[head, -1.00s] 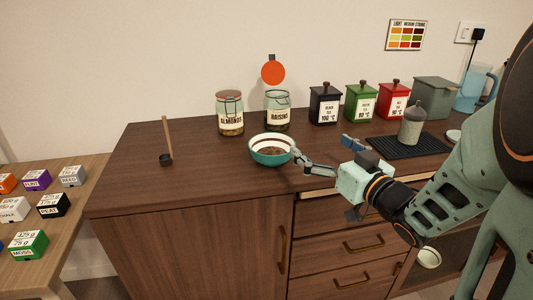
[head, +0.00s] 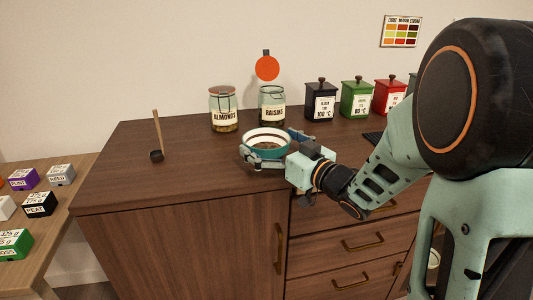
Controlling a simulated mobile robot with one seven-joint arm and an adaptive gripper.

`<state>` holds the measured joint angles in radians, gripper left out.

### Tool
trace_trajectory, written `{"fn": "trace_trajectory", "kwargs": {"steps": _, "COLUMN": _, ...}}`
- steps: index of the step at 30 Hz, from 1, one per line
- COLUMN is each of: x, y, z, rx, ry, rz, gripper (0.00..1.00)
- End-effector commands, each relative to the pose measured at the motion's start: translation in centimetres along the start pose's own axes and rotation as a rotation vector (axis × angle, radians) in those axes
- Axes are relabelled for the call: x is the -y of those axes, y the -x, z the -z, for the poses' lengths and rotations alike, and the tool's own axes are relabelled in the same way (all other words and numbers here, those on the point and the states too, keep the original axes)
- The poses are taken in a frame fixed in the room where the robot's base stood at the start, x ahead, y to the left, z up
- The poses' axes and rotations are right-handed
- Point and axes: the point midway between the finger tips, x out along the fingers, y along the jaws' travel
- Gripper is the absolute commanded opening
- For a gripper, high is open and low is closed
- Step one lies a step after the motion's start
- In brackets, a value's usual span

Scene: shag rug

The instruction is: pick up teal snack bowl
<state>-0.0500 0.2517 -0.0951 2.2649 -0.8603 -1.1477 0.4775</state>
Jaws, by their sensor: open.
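The teal snack bowl (head: 269,150) has a white inside with brownish contents. It stands upright on the dark wood cabinet top, near the front edge. My gripper (head: 274,148) is open and low at the bowl, reaching in from the front right. One finger shows in front of the bowl's left side and the other at its right rim, so the bowl is between them. I cannot tell whether the fingers touch it. Part of the bowl's lower front is hidden by the gripper.
Behind the bowl stand an almonds jar (head: 223,109) and a raisins jar (head: 271,106). A black canister (head: 320,101), a green canister (head: 356,97) and a red canister (head: 389,95) stand right of them. A scoop (head: 156,148) is at left. The cabinet top (head: 195,165) between scoop and bowl is clear.

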Motion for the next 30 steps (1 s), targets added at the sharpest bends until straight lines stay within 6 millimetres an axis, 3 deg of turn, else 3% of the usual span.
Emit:
{"fn": "trace_trajectory", "kwargs": {"steps": 9, "x": 0.00, "y": -0.76, "z": 0.08, "rx": 0.000, "ry": 0.000, "rz": -0.001, "gripper": 1.00}}
{"fn": "trace_trajectory", "kwargs": {"steps": 23, "x": -0.01, "y": -0.73, "z": 0.08, "rx": 0.000, "ry": 0.000, "rz": -0.001, "gripper": 0.50}}
{"fn": "trace_trajectory", "kwargs": {"steps": 30, "x": -0.02, "y": -0.74, "z": 0.24, "rx": -0.002, "ry": 0.001, "rz": -0.001, "gripper": 0.50}}
